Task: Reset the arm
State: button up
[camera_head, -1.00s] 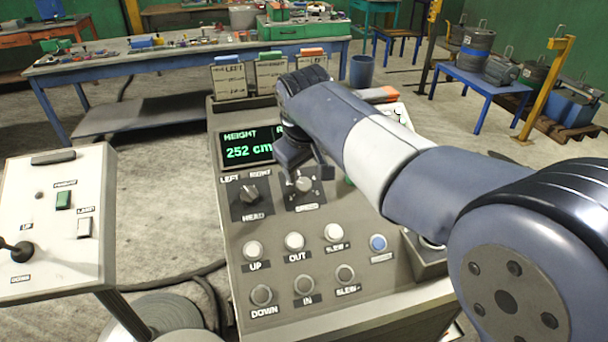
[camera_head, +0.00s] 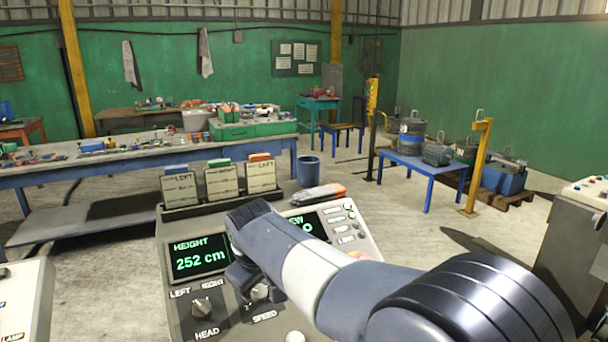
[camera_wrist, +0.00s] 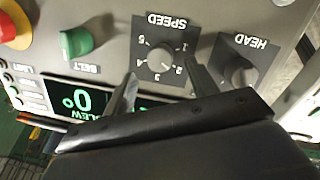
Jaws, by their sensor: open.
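My arm reaches over the control console (camera_head: 350,232) from the lower right in the head view. My gripper (camera_head: 254,292) hangs at the SPEED knob, partly hidden by my wrist. In the wrist view my gripper (camera_wrist: 158,78) has its two fingers apart, one on each side of the SPEED knob (camera_wrist: 160,62). I cannot tell whether they touch it. The HEAD knob (camera_wrist: 240,74) is beside it, and it also shows in the head view (camera_head: 201,307). The height display (camera_head: 200,258) reads 252 cm. The slew display (camera_wrist: 75,102) is partly hidden and shows a 0.
A green BELT knob (camera_wrist: 76,42) and a red button (camera_wrist: 14,24) are near my gripper. Card holders (camera_head: 220,183) stand at the console's back edge. A blue workbench (camera_head: 130,158), a blue table (camera_head: 420,172) and a yellow post (camera_head: 478,165) stand beyond. Another panel (camera_head: 590,192) is at right.

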aim_at(259, 291)
jog(key=x, duration=0.4)
jog(key=shift+w+f, duration=0.15)
jog(key=shift+f, duration=0.2)
jog(key=shift+r+m+g, duration=0.1)
jog(key=shift+m+g, duration=0.2)
jog(key=shift+m, duration=1.1)
